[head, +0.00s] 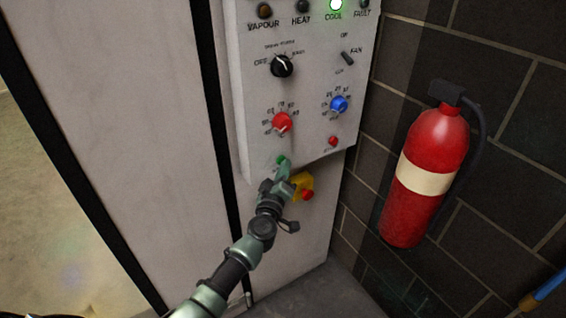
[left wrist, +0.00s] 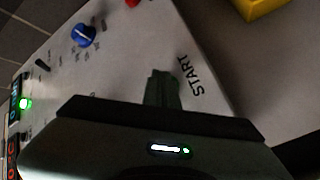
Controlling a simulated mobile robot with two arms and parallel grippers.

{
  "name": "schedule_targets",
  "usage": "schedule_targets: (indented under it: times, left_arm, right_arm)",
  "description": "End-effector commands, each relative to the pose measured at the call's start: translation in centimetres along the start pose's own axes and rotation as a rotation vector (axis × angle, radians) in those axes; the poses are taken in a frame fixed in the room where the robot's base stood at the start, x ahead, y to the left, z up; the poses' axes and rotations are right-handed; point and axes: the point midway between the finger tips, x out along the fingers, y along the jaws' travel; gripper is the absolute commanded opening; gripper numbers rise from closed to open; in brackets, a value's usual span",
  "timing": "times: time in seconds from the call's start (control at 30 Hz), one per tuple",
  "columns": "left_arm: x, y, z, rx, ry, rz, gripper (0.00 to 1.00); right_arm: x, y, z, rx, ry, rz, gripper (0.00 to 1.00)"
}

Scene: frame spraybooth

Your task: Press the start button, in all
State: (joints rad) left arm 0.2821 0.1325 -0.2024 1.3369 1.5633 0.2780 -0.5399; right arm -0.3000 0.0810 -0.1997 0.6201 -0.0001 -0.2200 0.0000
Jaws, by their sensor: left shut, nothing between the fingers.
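The green start button (head: 281,159) shows in the head view near the lower left corner of the white control panel (head: 252,128). My left gripper (head: 284,170) is shut and empty, with its fingertips at the button, partly covering it. I cannot tell whether they touch or whether the button is pushed in. In the left wrist view the shut fingers (left wrist: 162,88) lie over the panel beside the word START (left wrist: 190,76); the button itself is hidden there. My right gripper is not in view.
A yellow box with a red emergency button (head: 307,194) sits just below the panel, close to my left gripper. The panel has a black knob (head: 282,66), red knob (head: 282,121), blue knob (head: 339,104) and lit green COOL lamp (head: 335,5). A fire extinguisher (head: 425,175) hangs at right.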

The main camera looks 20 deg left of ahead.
Motion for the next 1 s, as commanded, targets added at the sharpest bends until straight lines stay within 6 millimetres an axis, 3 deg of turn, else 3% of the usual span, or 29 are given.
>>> schedule_targets:
  times: [1.0]
  left_arm:
    - [-1.6,1.1,1.1,0.000,0.000,-0.001,0.00]
  right_arm:
    - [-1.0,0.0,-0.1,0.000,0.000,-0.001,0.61]
